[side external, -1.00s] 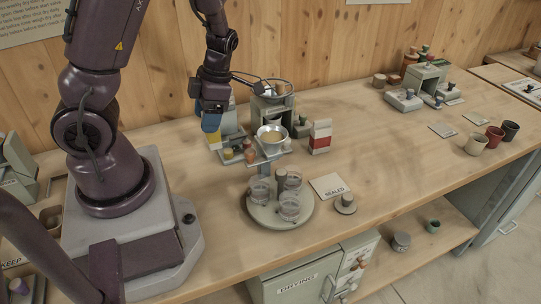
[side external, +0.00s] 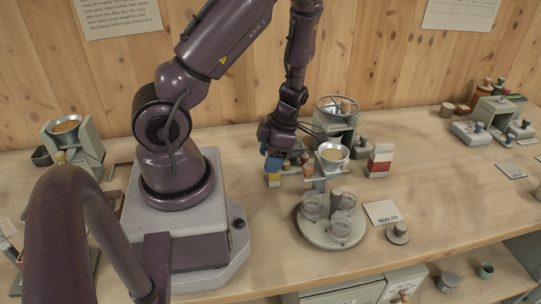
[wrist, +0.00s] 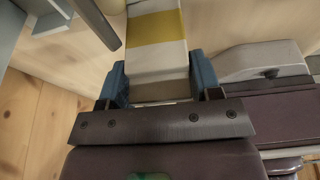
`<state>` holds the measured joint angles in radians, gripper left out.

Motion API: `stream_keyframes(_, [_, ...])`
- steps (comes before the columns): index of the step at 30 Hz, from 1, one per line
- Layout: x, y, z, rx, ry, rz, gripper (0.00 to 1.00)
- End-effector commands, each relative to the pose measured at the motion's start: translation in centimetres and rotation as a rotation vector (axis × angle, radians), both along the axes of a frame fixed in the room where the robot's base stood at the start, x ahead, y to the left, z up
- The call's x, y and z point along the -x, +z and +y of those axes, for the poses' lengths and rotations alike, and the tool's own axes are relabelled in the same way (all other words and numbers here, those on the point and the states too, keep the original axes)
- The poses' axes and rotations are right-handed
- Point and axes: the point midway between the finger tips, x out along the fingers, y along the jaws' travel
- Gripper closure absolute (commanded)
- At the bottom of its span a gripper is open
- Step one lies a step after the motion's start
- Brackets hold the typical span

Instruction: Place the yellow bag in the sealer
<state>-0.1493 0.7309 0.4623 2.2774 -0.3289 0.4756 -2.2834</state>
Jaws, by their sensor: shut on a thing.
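The yellow bag (side external: 273,181) is pale with a yellow band. My gripper (side external: 274,163) is shut on it and holds it near the left side of the central stand. In the wrist view the bag (wrist: 155,38) sits between the two blue fingers of my gripper (wrist: 160,84), its banded part pointing away from the palm. In the side view the fingers and arm hide part of the bag, and I cannot tell whether it touches the bench. I cannot tell for sure which device is the sealer.
A metal bowl (side external: 332,157) with tan contents stands just right of my gripper. A red-and-white bag (side external: 381,160) stands to the right. A round tray (side external: 317,238) with clear jars and a SEALED card (side external: 383,212) lie in front.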

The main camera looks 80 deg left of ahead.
Motion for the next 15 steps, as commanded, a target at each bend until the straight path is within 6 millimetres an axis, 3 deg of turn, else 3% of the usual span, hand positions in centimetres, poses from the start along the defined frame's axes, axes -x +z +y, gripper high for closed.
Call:
stream_keyframes(1, [0.00, -0.17, 0.01, 0.000, 0.000, 0.000, 0.67])
stream_keyframes(2, [-0.02, -0.21, 0.01, 0.000, 0.000, 0.000, 0.40])
stream_keyframes(5, [-0.03, -0.18, 0.01, 0.000, 0.000, -0.001, 0.17])
stream_keyframes(15, [-0.01, 0.14, 0.00, 0.000, 0.000, -0.001, 0.16])
